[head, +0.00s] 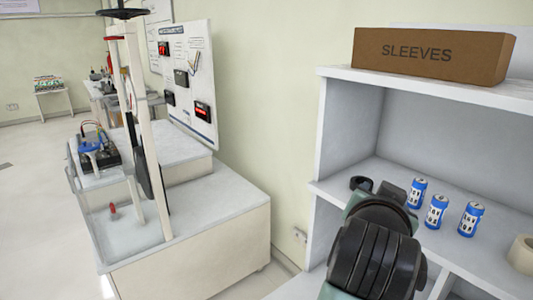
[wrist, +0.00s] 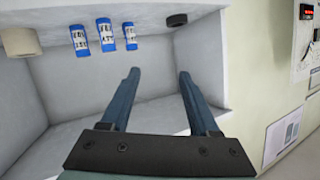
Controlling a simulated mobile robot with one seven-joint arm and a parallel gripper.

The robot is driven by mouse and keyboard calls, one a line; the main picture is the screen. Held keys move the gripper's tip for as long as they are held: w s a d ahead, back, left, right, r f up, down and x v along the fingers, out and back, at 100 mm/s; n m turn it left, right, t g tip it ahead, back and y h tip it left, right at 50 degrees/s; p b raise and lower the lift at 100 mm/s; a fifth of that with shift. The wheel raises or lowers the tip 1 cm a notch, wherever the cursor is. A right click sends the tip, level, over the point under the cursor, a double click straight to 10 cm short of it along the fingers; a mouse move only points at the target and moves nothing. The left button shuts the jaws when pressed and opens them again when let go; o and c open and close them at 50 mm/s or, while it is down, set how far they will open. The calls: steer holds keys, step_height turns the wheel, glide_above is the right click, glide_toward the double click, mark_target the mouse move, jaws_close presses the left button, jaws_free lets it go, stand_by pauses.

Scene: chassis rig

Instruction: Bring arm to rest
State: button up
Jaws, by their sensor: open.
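My gripper (wrist: 158,76) shows in the wrist view with its two dark blue fingers spread apart and nothing between them. It points toward the back of a white shelf compartment (wrist: 200,55). In the head view my arm reaches up from the bottom toward the same shelf (head: 345,178), and the arm's dark end hides the fingertips.
Three blue cans (head: 436,212) stand in a row on the shelf, with a beige roll (head: 522,254) to their right and a black ring (head: 360,183) to their left. A SLEEVES box (head: 430,54) sits on top. A white bench (head: 190,225) stands left, with floor beyond.

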steer(key=s+a+r+n+t+p, duration=0.15)
steer(key=a+r+t, duration=0.35)
steer(key=r, duration=0.8)
steer(key=s+a+r+n+t+y+p, duration=0.1)
steer(key=s+a+r+n+t+y, duration=0.5)
steer(key=s+a+r+t, duration=0.3)
steer(key=s+a+r+n, duration=0.1)
steer(key=s+a+r, duration=0.3)
steer(key=r, duration=0.4)
steer(key=shift+s+a+t+y, duration=0.25)
steer(key=shift+s+t+y, duration=0.05)
steer(key=shift+s, duration=0.45)
steer(key=shift+c, duration=1)
steer(key=shift+d, duration=0.15)
